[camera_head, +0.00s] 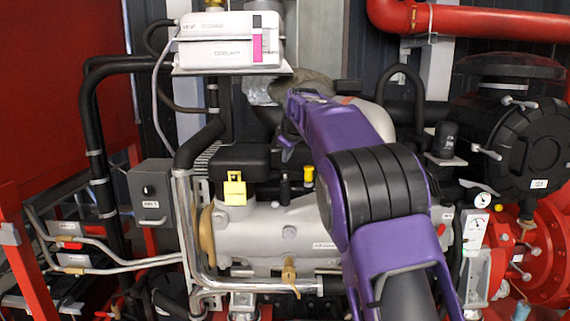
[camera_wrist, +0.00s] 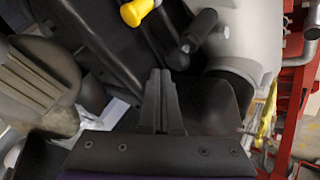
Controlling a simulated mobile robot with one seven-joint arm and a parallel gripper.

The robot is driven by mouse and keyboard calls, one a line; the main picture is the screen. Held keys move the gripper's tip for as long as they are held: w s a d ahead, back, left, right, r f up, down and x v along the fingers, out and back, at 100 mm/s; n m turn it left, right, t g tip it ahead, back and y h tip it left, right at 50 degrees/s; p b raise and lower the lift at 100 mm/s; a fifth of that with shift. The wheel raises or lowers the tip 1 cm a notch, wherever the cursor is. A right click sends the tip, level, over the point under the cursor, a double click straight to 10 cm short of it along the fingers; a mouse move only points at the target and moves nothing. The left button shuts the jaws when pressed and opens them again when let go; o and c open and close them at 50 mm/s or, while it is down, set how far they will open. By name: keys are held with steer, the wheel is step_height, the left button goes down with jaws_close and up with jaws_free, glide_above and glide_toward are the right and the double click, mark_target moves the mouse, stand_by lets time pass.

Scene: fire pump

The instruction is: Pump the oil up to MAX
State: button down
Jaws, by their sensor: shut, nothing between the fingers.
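My gripper (camera_wrist: 163,72) is shut and empty in the wrist view. Its fingertips point at dark engine parts, just below a black knobbed handle (camera_wrist: 200,30); I cannot tell whether they touch. A yellow cap (camera_wrist: 137,11) is up and left of them. In the head view my purple arm reaches over the engine and hides part of it. A black-topped post (camera_head: 284,190) and a yellow-topped one (camera_head: 308,177) stand on the grey engine block (camera_head: 262,228). I cannot tell which part is the oil pump, and no MAX mark is readable.
A white coolant tank (camera_head: 230,45) with a magenta strip stands above the engine. Pipes and a grey switch box (camera_head: 152,192) crowd the left; a black round housing (camera_head: 520,145) and dials (camera_head: 482,201) the right.

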mark_target(287, 168)
step_height(287, 168, up, 3)
steer(key=p, duration=0.2)
steer(key=shift+p, duration=0.4)
steer(key=shift+r, duration=1.05)
